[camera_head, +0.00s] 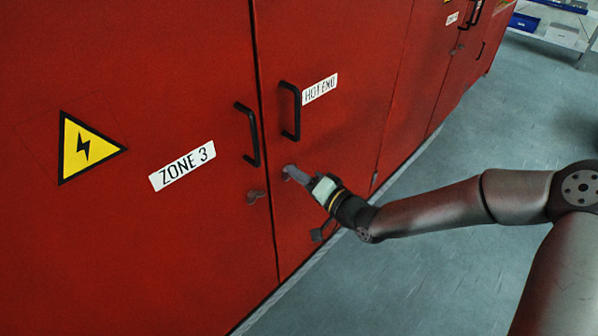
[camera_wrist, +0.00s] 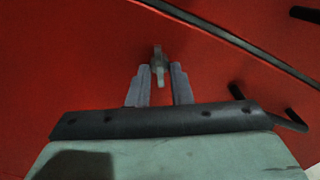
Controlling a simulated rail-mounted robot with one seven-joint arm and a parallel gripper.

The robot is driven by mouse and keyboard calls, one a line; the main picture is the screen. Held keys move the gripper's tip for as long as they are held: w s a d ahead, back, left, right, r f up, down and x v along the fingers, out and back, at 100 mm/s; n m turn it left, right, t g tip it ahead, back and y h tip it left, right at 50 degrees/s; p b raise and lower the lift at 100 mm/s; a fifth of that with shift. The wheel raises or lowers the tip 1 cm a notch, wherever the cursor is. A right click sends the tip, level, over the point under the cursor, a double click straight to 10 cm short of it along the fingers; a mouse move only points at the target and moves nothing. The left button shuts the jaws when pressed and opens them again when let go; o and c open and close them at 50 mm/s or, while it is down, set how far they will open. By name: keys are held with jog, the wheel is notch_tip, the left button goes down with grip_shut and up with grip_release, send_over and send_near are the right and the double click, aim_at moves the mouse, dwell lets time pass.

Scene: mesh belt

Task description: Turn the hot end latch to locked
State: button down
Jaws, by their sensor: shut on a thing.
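The red hot end door (camera_head: 340,130) carries a white HOT END label (camera_head: 320,89) and a black bar handle (camera_head: 291,111). Its small grey latch (camera_head: 289,168) sits below that handle, mostly covered by my fingers. My gripper (camera_head: 293,174) is at the latch, with its fingers pointing at the door. In the wrist view my gripper (camera_wrist: 161,72) has one finger on each side of the latch (camera_wrist: 158,66) and is shut on it. The latch tab runs lengthwise between the fingers there. I cannot read a locked or unlocked mark.
The red zone 3 door (camera_head: 200,100) stands to the left, with its own black handle (camera_head: 249,134) and grey latch (camera_head: 256,196). The grey floor (camera_head: 480,130) is open to the right.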

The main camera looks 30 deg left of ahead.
jog(key=m+p, duration=0.1)
jog(key=m, duration=0.4)
jog(key=shift+f, duration=0.1)
jog(key=shift+m, duration=0.3)
dwell(0.4)
jog(key=c, duration=1.6)
grip_release()
jog(key=shift+d, duration=0.1)
jog(key=s+d, duration=0.1)
jog(key=d, duration=0.4)
jog(key=s+d+b, duration=0.1)
jog(key=d, duration=0.5)
jog(key=s+d+b, duration=0.1)
jog(key=d, duration=0.5)
